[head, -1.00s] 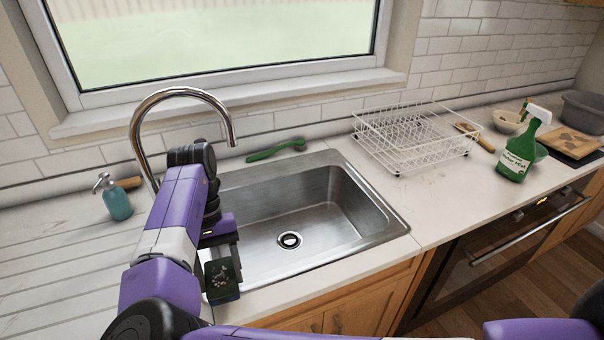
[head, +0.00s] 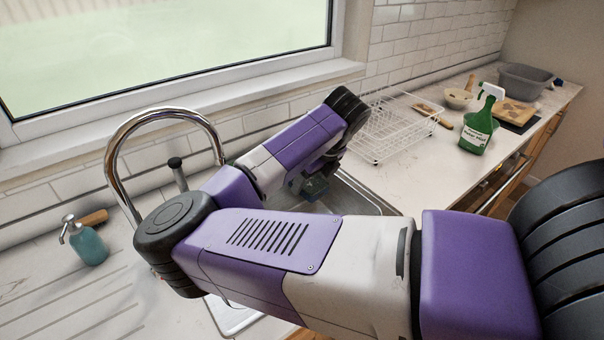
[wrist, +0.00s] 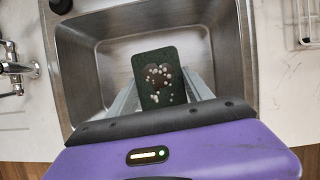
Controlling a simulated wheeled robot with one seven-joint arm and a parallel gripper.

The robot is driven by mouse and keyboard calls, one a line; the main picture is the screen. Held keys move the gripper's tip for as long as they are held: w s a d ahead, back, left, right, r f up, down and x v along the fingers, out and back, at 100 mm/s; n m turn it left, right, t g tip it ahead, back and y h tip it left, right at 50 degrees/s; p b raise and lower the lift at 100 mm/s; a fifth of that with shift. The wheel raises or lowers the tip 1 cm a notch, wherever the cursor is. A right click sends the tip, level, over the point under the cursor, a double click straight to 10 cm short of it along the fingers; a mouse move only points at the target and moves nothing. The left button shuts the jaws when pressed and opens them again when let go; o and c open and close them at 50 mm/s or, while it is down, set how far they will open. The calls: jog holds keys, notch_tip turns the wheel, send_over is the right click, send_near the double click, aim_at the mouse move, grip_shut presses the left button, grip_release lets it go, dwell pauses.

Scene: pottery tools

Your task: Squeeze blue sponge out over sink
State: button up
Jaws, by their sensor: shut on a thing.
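My gripper (wrist: 158,88) is shut on a sponge (wrist: 158,62); its two fingers sit on either side of it. Its upper face looks dark green, with a brown patch and white dots. In the head view, only a small dark piece of the sponge (head: 315,187) shows below my arm. The steel sink (wrist: 85,68) has its basin under the sponge in the wrist view. In the head view my arm covers most of the sink (head: 358,197). I cannot see the drain or any water running from the sponge.
A tall curved faucet (head: 113,160) rises behind the sink, close to my arm. A teal soap bottle (head: 88,245) stands at left. A white wire dish rack (head: 385,130) and a green spray bottle (head: 476,128) stand on the right counter. A grey tub (head: 525,78) is farther back.

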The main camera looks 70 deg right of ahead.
jog(key=shift+s+d+m, duration=0.35)
jog(key=shift+m, duration=0.15)
notch_tip(320, 180, down, 5)
jog(key=b, duration=0.4)
jog(key=shift+r, duration=0.15)
jog(key=o, duration=0.3)
grip_shut()
dwell(1.2)
